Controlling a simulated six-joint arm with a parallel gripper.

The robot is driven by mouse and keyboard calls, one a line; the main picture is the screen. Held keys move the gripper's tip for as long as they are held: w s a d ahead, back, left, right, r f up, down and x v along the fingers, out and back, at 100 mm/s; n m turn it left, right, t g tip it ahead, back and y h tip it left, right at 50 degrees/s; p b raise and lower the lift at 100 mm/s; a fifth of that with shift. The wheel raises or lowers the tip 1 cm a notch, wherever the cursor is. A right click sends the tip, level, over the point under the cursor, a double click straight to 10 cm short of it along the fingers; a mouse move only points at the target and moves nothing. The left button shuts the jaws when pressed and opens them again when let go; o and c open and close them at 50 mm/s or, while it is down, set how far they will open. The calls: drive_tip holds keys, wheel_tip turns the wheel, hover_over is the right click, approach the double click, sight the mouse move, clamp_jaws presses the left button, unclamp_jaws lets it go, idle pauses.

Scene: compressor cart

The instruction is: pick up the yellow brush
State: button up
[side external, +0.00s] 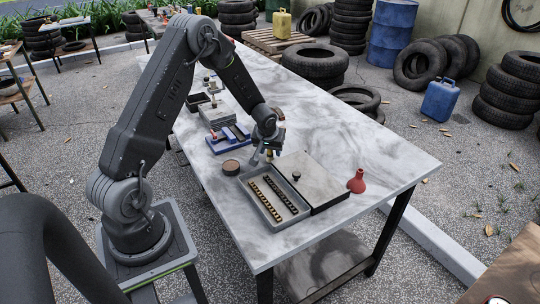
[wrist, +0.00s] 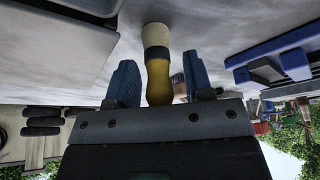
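The yellow brush (wrist: 158,78) has a yellow handle and a pale cream end. In the wrist view it shows between the two blue fingers of my gripper (wrist: 160,84), with the cream end against the grey-white table surface. Narrow gaps seem to separate the handle from the fingers, so my gripper looks open around it. In the side view my gripper (side external: 263,154) is low over the table, just behind the grey tray. The brush is small and mostly hidden there, and I cannot tell how firmly it stands.

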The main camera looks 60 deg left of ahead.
clamp_jaws()
idle(0.3)
drive_tip(key=shift+r, duration=0.55)
wheel_tip(320, 180, up, 3)
drive_tip(key=shift+f, duration=0.1)
drive_tip(key=s+a+r, duration=0.6)
drive_tip(key=s+r, duration=0.1)
drive_tip(key=s, duration=0.2)
drive_tip(key=shift+s+a, duration=0.25)
drive_tip(key=shift+s, duration=0.15)
